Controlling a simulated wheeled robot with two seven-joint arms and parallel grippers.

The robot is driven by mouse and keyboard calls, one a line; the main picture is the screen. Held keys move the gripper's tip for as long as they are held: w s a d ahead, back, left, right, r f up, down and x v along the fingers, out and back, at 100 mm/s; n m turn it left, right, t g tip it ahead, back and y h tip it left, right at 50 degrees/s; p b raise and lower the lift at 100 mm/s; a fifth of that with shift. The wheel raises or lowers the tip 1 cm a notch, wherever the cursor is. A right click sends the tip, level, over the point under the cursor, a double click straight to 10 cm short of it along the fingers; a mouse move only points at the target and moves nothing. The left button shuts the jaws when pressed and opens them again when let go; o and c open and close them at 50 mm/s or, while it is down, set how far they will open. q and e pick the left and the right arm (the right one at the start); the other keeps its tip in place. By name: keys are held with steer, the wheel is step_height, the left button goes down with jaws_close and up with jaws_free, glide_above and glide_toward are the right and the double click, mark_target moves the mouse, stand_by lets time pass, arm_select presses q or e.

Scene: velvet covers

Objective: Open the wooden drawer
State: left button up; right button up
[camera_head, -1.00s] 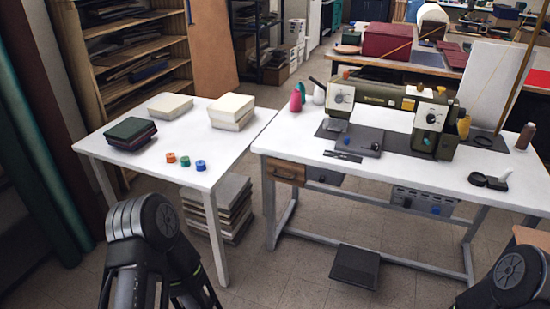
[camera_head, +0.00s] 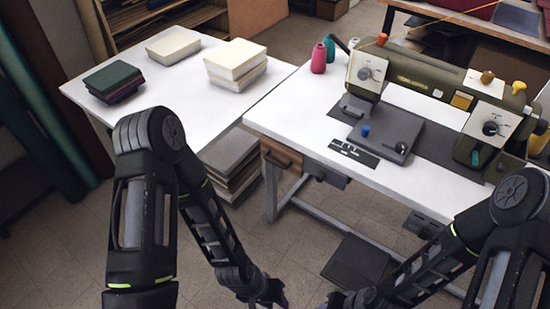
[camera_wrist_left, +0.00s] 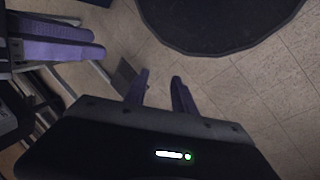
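The wooden drawer (camera_head: 280,158) is a small brown box with a dark handle, under the left front corner of the white sewing table (camera_head: 262,118). It looks shut. My left gripper (camera_head: 282,298) is low at the bottom edge of the head view, well below and in front of the drawer, touching nothing visible. The left wrist view shows its two purple fingers (camera_wrist_left: 160,84) apart with nothing between them. My right gripper (camera_head: 326,304) is just at the bottom edge of the head view, mostly cut off. Purple fingers at the left of the wrist view appear to be the right gripper's.
A sewing machine (camera_head: 430,85) and thread cones (camera_head: 319,58) stand on the sewing table. A second white table (camera_head: 150,85) at left bears stacked books; more stacks (camera_head: 230,165) lie beneath. A dark foot pedal (camera_head: 356,262) sits on the floor under the sewing table.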

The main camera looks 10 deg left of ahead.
arm_select(q)
steer(key=shift+s, duration=0.1)
arm_select(e)
steer(key=shift+s, duration=0.1)
